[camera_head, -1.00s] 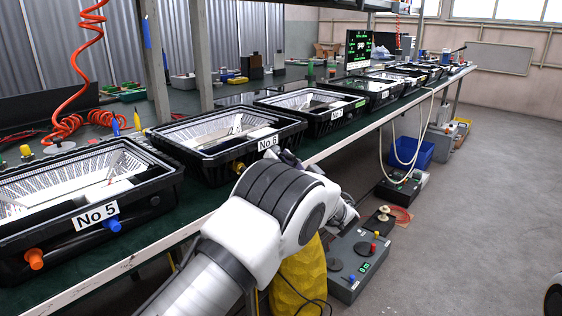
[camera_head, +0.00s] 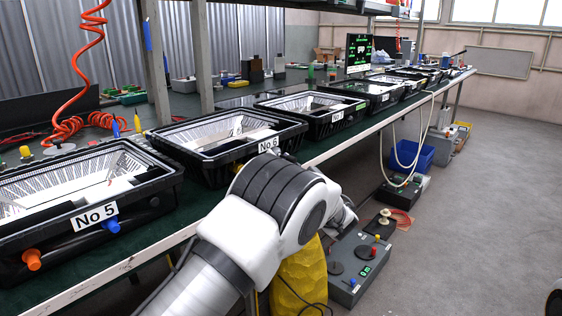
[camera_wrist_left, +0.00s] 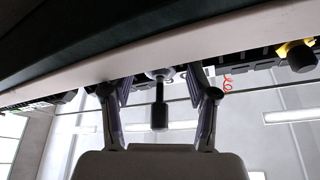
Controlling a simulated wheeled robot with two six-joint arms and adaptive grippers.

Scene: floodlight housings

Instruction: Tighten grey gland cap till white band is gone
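The No 6 housing (camera_head: 205,170) stands on the green bench with its front edge behind my left arm. In the left wrist view, a grey rounded fitting (camera_wrist_left: 158,74), apparently the gland cap, sits under the bench-side edge with a dark stub (camera_wrist_left: 159,115) pointing from it. My left gripper (camera_wrist_left: 160,90) is open, one finger on each side of the fitting and stub, with gaps visible beside the stub. I cannot make out the white band. My arm hides the gripper in the head view. My right gripper is out of view.
A yellow fitting with a dark stub (camera_wrist_left: 297,52) lies off to the right in the wrist view. The No 5 housing (camera_head: 150,208) carries orange and blue fittings. A grey control box (camera_head: 358,268) stands low beside my arm. Open floor (camera_head: 470,200) lies to the right.

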